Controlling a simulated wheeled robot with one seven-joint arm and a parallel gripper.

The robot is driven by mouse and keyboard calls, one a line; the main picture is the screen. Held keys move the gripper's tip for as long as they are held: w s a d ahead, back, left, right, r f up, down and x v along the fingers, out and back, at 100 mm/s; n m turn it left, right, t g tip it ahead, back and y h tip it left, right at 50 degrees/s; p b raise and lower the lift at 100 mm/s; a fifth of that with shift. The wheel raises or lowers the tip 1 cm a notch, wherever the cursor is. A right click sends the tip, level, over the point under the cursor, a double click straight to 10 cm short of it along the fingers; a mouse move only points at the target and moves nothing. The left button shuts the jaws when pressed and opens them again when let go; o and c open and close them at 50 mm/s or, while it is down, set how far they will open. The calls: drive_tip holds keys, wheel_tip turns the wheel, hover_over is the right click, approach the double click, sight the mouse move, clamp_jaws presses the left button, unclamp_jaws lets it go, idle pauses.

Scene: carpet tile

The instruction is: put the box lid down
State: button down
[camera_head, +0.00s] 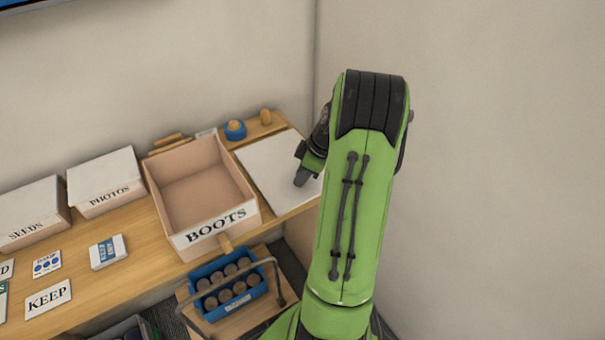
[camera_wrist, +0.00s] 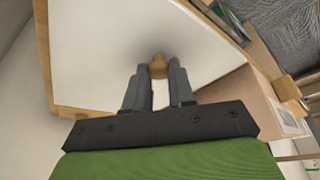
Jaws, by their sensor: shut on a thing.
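The box lid is a flat white panel (camera_head: 270,160) just right of the open BOOTS box (camera_head: 222,228) in the head view. It lies flat at about the height of the wooden top; I cannot tell whether it touches. In the wrist view the lid (camera_wrist: 105,45) fills much of the picture, with a small wooden knob (camera_wrist: 157,66) between my fingertips. My gripper (camera_wrist: 157,75) is shut on this knob. In the head view my gripper (camera_head: 303,178) is over the lid's right part, and my arm hides what lies to the right.
The wooden counter (camera_head: 150,255) also bears a PHOTOS box (camera_head: 105,175), a SEEDS box (camera_head: 32,205), a KEEP card (camera_head: 48,299) and a blue tape roll (camera_head: 235,130) behind. A blue crate of several round-topped things (camera_head: 222,312) stands in front, lower down. A wall closes the right.

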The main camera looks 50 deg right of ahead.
drive_tip(key=c, duration=1)
unclamp_jaws()
drive_tip(key=shift+f, duration=0.15)
drive_tip(key=shift+o, duration=0.2)
